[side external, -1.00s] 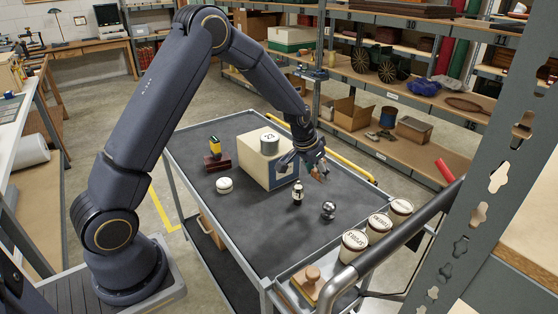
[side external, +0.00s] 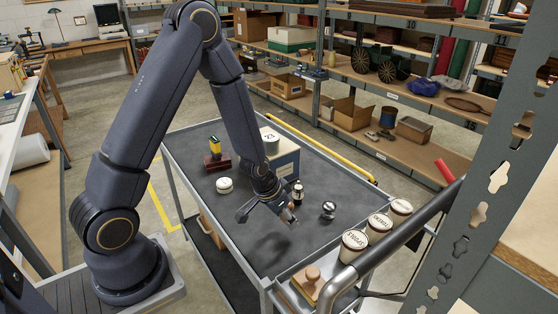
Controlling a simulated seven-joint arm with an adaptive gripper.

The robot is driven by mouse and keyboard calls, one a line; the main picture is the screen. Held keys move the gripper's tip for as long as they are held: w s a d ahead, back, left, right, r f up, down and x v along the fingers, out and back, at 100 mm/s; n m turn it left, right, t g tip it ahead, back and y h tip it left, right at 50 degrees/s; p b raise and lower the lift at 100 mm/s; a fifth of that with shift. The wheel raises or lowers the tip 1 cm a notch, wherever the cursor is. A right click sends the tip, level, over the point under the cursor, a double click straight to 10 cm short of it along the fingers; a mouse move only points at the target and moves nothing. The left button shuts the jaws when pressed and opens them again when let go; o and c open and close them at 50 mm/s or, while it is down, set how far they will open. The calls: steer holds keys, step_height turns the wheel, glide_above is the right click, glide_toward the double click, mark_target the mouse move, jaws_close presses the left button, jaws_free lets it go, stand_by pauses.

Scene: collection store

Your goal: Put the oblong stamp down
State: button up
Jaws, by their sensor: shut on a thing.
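My gripper (side external: 286,211) is low over the dark top of the trolley (side external: 240,225), left of the small dark bottle with a white band (side external: 298,192) and the shiny metal ball-shaped object (side external: 329,209). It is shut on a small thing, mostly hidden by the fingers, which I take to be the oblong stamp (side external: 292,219). Its shape is too small to make out. A shadow lies on the trolley top below and left of the gripper, and the held thing seems to be above the surface.
A cream and blue box (side external: 284,163) with a numbered tin (side external: 270,140) stands behind the gripper. A white round pot (side external: 224,184) and a dark red block (side external: 217,161) are left. Labelled jars (side external: 355,245) and a wooden-handled stamp (side external: 311,281) stand front right. The front-left trolley top is clear.

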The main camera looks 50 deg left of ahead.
mark_target(288, 232)
steer(key=shift+f, duration=1.95)
steer(key=shift+f, duration=0.15)
steer(key=o, duration=1.1)
steer(key=shift+o, duration=0.2)
